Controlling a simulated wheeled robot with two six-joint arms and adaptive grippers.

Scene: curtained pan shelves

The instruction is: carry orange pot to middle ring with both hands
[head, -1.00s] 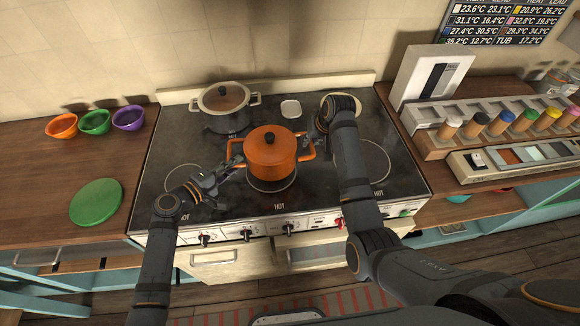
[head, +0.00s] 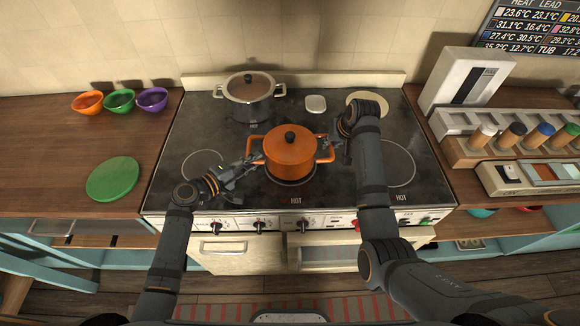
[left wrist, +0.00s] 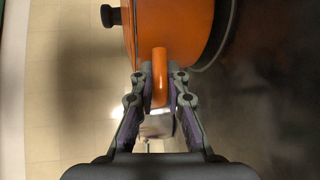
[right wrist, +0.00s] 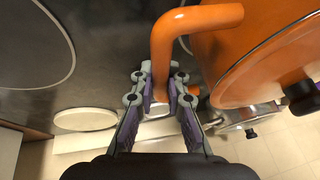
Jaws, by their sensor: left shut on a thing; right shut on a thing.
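The orange pot (head: 290,153), with an orange lid and black knob, is upright over the middle front ring (head: 291,182) of the stove. The ring's front edge shows below it; I cannot tell whether the pot touches it. My left gripper (head: 252,168) is shut on the pot's left handle; in the left wrist view its fingers (left wrist: 159,88) stand either side of the handle (left wrist: 160,65). My right gripper (head: 334,141) is shut on the right handle; in the right wrist view its fingers (right wrist: 161,90) close around the handle (right wrist: 165,50). The pot's underside is hidden.
A grey lidded pot (head: 249,95) stands at the back left of the stove (head: 340,192). A left ring (head: 203,163) and a right ring (head: 397,163) are bare. A green disc (head: 113,180) and several bowls lie on the left counter. A spice rack (head: 500,145) stands at right.

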